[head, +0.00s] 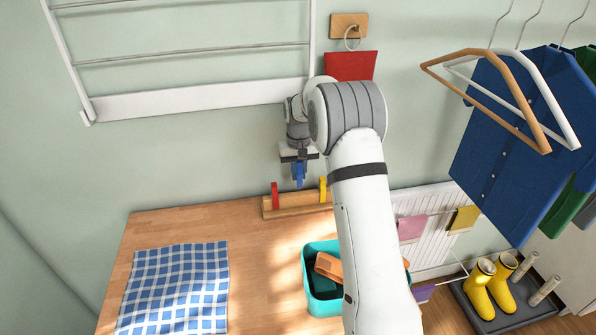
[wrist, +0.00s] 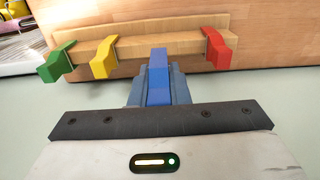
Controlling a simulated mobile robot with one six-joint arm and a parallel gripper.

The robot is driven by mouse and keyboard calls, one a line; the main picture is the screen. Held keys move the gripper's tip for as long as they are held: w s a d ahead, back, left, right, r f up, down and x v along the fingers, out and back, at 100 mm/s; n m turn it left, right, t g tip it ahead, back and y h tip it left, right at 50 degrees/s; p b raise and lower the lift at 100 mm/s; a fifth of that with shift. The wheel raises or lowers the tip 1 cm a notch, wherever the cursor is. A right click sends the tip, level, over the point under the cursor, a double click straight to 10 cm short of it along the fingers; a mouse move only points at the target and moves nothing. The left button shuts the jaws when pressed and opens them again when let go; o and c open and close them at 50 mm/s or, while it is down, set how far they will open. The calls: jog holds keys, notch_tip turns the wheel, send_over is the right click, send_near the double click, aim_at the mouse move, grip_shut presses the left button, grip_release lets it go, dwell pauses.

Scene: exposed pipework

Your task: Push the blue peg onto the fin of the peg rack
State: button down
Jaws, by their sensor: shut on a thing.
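The peg rack is a wooden strip (head: 301,203) at the wall end of the wooden table; it also shows in the wrist view (wrist: 140,46). A red peg (wrist: 218,47), a yellow peg (wrist: 105,55) and a green peg (wrist: 60,62) sit on it. My gripper (head: 298,166) is shut on the blue peg (head: 299,176), above the rack between the red and yellow pegs. In the wrist view, the blue peg (wrist: 158,75) stands between the fingers and its far end overlaps the rack's edge. I cannot tell whether it touches the rack. The fin there is hidden.
A checked cloth (head: 175,288) lies on the table (head: 245,255). A teal bin (head: 318,300) holding orange pieces stands at the table's right, partly behind my arm. A wall drying rack (head: 200,100) and a red hanging item (head: 352,66) are above. Hangers and shirts are right.

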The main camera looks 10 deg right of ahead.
aim_at(299, 194)
jog(key=shift+f+b, duration=1.45)
jog(key=shift+f, duration=1)
jog(key=shift+f+b, duration=0.5)
jog(key=shift+f, duration=0.3)
jog(key=c, duration=1.3)
grip_release()
jog(key=shift+s, duration=0.1)
jog(key=shift+r+p, duration=1.95)
jog(key=shift+r, duration=1.6)
